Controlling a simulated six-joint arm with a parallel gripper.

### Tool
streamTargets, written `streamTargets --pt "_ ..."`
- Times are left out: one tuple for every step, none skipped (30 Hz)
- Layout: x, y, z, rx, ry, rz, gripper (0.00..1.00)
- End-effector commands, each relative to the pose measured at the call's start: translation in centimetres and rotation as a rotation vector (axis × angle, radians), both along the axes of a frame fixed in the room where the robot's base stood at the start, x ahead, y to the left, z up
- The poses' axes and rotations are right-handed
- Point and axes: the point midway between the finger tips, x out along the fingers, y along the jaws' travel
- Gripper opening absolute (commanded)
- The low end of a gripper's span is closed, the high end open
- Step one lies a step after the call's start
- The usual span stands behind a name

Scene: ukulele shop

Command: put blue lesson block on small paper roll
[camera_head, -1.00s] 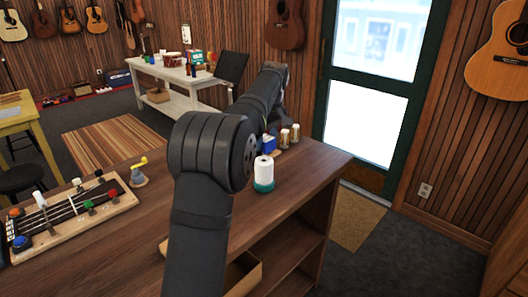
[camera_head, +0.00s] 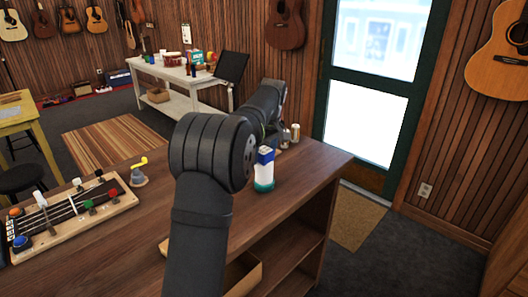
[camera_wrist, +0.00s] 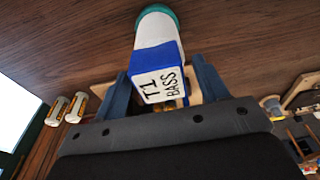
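The blue lesson block (camera_head: 264,154) sits upright on top of the small paper roll (camera_head: 263,171), a white roll with a teal base on the wooden counter. In the wrist view the block (camera_wrist: 160,80) shows its white label "T1 BASS", and the roll (camera_wrist: 154,32) lies directly beyond it. My gripper (camera_wrist: 163,75) has one finger on each side of the block. A narrow gap shows beside the block, so the fingers look open around it. In the head view my arm hides most of the gripper.
Small capped jars (camera_head: 295,132) stand behind the roll near the counter's (camera_head: 310,172) far edge. A fretboard-like wooden board (camera_head: 75,218) with coloured pieces and a grey item with a yellow handle (camera_head: 138,173) are at left. An open box (camera_head: 243,277) sits below the front edge.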

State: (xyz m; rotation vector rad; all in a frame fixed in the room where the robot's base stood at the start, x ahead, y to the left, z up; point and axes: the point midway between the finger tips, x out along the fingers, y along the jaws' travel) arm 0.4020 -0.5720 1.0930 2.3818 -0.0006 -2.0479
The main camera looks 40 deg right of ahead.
Motion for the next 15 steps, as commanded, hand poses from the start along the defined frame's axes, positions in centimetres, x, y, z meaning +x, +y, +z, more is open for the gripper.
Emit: streamTargets --pt "0.0 0.0 0.0 0.0 0.0 0.0 0.67" --pt "0.0 0.0 0.0 0.0 0.0 0.0 0.67" --pt "0.0 0.0 0.0 0.0 0.0 0.0 0.67" --pt "0.0 0.0 0.0 0.0 0.0 0.0 0.67" --pt "0.0 0.0 0.0 0.0 0.0 0.0 0.67" --pt "0.0 0.0 0.1 -0.001 0.0 0.0 0.67" --pt "0.0 0.0 0.2 -0.001 0.0 0.0 0.67" --pt "0.0 0.0 0.4 -0.001 -0.001 0.0 0.67" --pt "0.0 0.0 0.8 -0.002 -0.002 0.0 0.67" --pt "-0.1 -0.1 1.1 -0.003 -0.002 0.0 0.67" --pt "-0.1 -0.1 1.5 -0.003 -0.002 0.0 0.67" --pt "-0.3 0.0 2.2 -0.003 -0.002 0.0 0.67" --pt "-0.3 -0.1 2.8 -0.004 -0.003 -0.001 0.67" --pt "-0.4 -0.1 3.4 -0.004 -0.002 -0.001 0.67" --pt "-0.6 -0.1 4.2 -0.004 -0.003 -0.001 0.67"
